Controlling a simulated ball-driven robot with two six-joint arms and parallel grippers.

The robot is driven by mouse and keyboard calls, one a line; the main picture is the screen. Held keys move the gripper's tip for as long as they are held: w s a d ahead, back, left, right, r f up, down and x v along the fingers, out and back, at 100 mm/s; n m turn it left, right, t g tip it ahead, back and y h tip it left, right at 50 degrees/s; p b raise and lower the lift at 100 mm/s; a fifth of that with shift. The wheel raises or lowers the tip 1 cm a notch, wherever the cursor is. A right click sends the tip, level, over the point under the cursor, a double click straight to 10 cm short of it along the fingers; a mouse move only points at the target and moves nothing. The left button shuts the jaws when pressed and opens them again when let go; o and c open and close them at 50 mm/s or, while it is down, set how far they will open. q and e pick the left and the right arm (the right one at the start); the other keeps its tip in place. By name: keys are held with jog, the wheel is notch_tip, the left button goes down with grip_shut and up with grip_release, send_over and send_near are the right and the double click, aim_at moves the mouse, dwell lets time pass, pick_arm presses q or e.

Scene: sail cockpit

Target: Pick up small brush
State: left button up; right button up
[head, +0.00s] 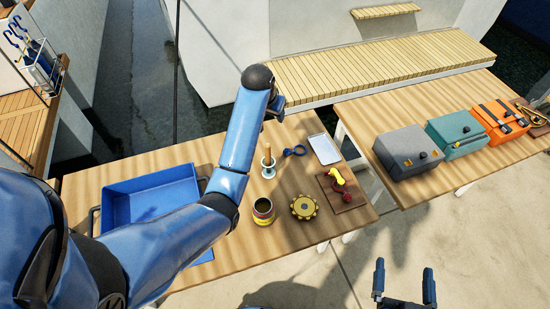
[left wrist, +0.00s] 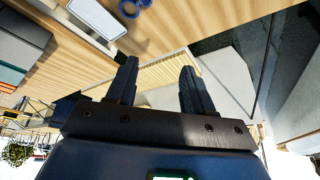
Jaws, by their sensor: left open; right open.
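No brush can be made out for certain. An upright wooden handle (head: 266,152) stands in a small pale cup (head: 268,171) on the near table; it may be the small brush. My left gripper (head: 279,103) is raised beyond the table's far edge, mostly hidden by its own wrist. In the left wrist view its fingers (left wrist: 160,88) are apart with nothing between them. My right gripper (head: 404,287) is open and empty at the bottom, over the pale floor in front of the tables.
Around the cup are a blue ring-shaped tool (head: 294,151), a white tray (head: 324,149), an open can (head: 263,211), a yellow toothed disc (head: 303,207) and a board (head: 349,198) with yellow and red items. A blue bin (head: 150,204) is left. Several boxes (head: 407,152) stand right.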

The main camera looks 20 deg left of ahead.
aim_at(267, 145)
pick_arm(q)
jog(key=s+f+g, duration=0.1)
jog(key=s+g, duration=0.1)
jog(key=s, duration=0.1)
jog(key=s+f+g, duration=0.1)
jog(key=s, duration=0.1)
jog(key=shift+s+a+f, duration=0.1)
jog(key=shift+f, duration=0.2)
jog(key=shift+s+f, duration=0.25)
jog(key=f, duration=0.5)
jog(key=shift+w+p, duration=0.3)
jog(key=shift+p, duration=0.05)
jog(key=shift+f+p, duration=0.3)
jog(key=shift+f, duration=0.2)
jog(key=shift+w+f+p, duration=0.15)
jog(key=shift+f+p, duration=0.1)
jog(key=shift+f, duration=0.8)
jog(key=shift+w+f+p, duration=0.15)
jog(key=shift+f+p, duration=0.05)
jog(key=shift+f, duration=0.85)
jog(key=shift+c, duration=0.3)
grip_shut()
